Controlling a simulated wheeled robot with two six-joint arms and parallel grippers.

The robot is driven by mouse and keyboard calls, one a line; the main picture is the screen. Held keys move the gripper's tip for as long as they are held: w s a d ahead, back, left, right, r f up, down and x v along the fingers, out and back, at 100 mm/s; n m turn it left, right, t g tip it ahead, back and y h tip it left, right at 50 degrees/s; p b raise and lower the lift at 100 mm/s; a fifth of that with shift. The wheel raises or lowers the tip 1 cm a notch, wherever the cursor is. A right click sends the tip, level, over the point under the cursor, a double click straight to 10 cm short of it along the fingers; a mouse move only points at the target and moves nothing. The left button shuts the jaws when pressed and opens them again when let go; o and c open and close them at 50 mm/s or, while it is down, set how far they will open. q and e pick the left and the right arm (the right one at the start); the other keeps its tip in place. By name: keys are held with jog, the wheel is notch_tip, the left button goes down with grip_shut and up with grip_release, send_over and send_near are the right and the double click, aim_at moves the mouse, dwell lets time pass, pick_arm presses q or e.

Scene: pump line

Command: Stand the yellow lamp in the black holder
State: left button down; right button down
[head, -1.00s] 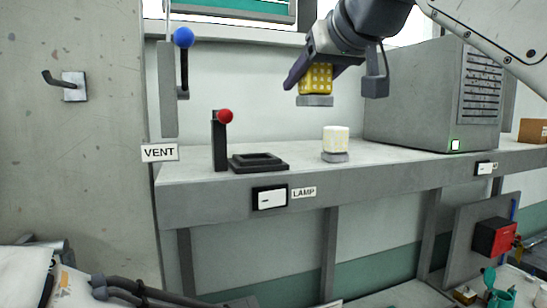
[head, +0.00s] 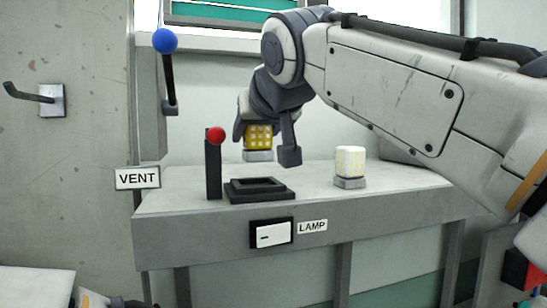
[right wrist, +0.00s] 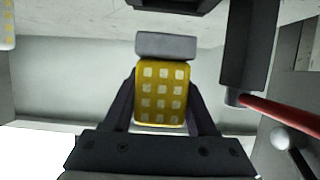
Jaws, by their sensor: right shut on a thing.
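The yellow lamp (head: 259,137), with pale square dots and a grey base, is held in my right gripper (head: 257,132) above the shelf, base down. In the right wrist view the lamp (right wrist: 162,92) sits between the two fingers of my right gripper (right wrist: 161,95), its grey base pointing away from the wrist. The black holder (head: 259,190) is a low square frame with a recess, on the shelf near its front edge. The lamp hangs above and apart from it, seemingly slightly behind. My left gripper is not in view.
A white lamp (head: 350,162) on a grey base stands to the right. A blue-knobbed lever (head: 165,42) hangs on the left wall.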

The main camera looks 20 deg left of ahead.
aim_at(253, 178)
jog(key=shift+s+a+f, duration=0.1)
jog(key=shift+f, duration=1.05)
jog(key=shift+a+f, duration=0.1)
jog(key=shift+f, duration=1.05)
jog(key=shift+c, duration=1)
grip_release()
jog(key=shift+r, duration=0.15)
jog(key=b+v, duration=0.3)
jog(key=v, duration=0.8)
jog(key=shift+b, duration=0.35)
jog(key=shift+s+d+r, duration=0.25)
jog(key=shift+s+d, duration=0.05)
jog(key=shift+s, duration=0.05)
jog(key=shift+r, duration=0.1)
